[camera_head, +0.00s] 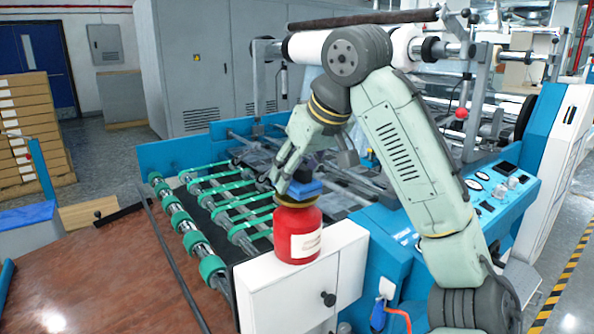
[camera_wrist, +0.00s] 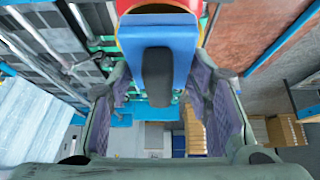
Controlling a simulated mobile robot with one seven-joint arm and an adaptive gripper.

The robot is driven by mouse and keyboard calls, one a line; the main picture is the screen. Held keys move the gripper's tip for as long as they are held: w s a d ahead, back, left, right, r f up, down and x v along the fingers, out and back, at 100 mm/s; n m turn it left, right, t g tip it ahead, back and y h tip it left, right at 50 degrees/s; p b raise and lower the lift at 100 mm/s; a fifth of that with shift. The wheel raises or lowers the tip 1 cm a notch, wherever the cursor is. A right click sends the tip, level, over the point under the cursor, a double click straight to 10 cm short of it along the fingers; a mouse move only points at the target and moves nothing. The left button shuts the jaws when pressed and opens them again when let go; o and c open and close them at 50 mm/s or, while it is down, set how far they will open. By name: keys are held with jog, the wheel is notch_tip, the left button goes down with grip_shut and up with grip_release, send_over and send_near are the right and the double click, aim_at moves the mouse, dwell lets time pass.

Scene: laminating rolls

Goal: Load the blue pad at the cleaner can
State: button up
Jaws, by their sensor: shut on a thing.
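The red cleaner can (camera_head: 297,236) with a pale label stands upright on a white cabinet top. Its top is a dark and yellowish dish, partly hidden by the pad. The blue pad (camera_head: 306,188) is over the can's top, touching or very close to it; I cannot tell which. My gripper (camera_head: 289,178) is above the can, shut on the pad's dark handle. In the wrist view the blue pad (camera_wrist: 180,50) and its black handle (camera_wrist: 158,76) show between my fingers (camera_wrist: 160,85). The red can (camera_wrist: 127,7) shows behind the pad at the top edge.
The white cabinet (camera_head: 290,300) has a black knob. Green-wheeled rollers (camera_head: 215,215) lie left of the can, and the blue control panel (camera_head: 500,190) is at right. A brown tabletop (camera_head: 100,275) at lower left is mostly clear.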

jog(key=shift+f, duration=0.5)
dwell(1.7)
jog(key=shift+r, duration=0.1)
notch_tip(320, 180, up, 5)
jog(key=p, duration=0.4)
jog(key=shift+p, duration=0.35)
jog(key=shift+r, duration=1)
